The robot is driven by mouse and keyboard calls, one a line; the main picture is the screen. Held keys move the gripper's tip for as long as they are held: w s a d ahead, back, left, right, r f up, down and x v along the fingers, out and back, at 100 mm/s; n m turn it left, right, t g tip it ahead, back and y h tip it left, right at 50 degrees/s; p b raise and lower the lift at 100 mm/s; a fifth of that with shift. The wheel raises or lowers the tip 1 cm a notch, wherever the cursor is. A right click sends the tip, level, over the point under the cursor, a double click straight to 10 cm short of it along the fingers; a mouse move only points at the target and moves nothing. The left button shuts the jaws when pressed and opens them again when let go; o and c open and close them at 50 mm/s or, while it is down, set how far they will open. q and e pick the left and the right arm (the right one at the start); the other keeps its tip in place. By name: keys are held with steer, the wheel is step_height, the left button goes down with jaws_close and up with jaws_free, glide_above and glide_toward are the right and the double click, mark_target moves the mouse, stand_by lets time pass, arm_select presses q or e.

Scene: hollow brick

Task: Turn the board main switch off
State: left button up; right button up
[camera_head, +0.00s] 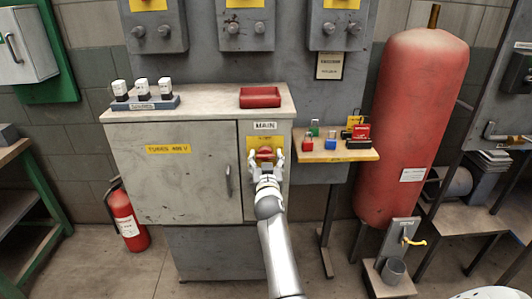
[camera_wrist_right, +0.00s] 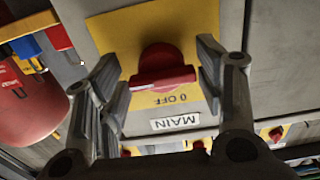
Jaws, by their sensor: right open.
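The main switch is a red rotary knob (camera_head: 264,153) on a yellow plate, below the MAIN label (camera_head: 265,126) on the grey cabinet. In the right wrist view the knob (camera_wrist_right: 163,68) appears upside down, with its grip bar roughly horizontal and the marking "0 OFF" beside it. My right gripper (camera_head: 265,160) is open in front of the switch. In the wrist view its fingers (camera_wrist_right: 159,60) stand on either side of the knob, with gaps visible; I cannot tell how deep they reach. My left gripper is not in view.
A small shelf (camera_head: 342,156) with padlocks juts out right of the switch. A red tank (camera_head: 415,120) stands farther right. The cabinet top (camera_head: 212,100) holds a red case (camera_head: 260,97) and a rack (camera_head: 146,103). A fire extinguisher (camera_head: 126,218) stands at the left.

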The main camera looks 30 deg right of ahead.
steer(key=shift+w+d, duration=0.1)
steer(key=shift+w, duration=0.1)
steer(key=shift+w+d, duration=0.1)
steer(key=shift+r, duration=0.1)
steer(key=shift+c, duration=1.2)
steer(key=c, duration=0.5)
steer(key=shift+n, duration=0.6)
steer(key=n, duration=0.6)
steer(key=shift+n, duration=0.4)
steer(key=n+p, duration=0.1)
steer(key=n, duration=0.3)
steer(key=shift+r, duration=0.15)
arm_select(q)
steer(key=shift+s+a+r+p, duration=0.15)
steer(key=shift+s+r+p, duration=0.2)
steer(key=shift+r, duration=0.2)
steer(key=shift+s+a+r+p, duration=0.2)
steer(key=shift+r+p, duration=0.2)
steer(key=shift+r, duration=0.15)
arm_select(e)
steer(key=n, duration=0.6)
steer(key=shift+d+r, duration=0.1)
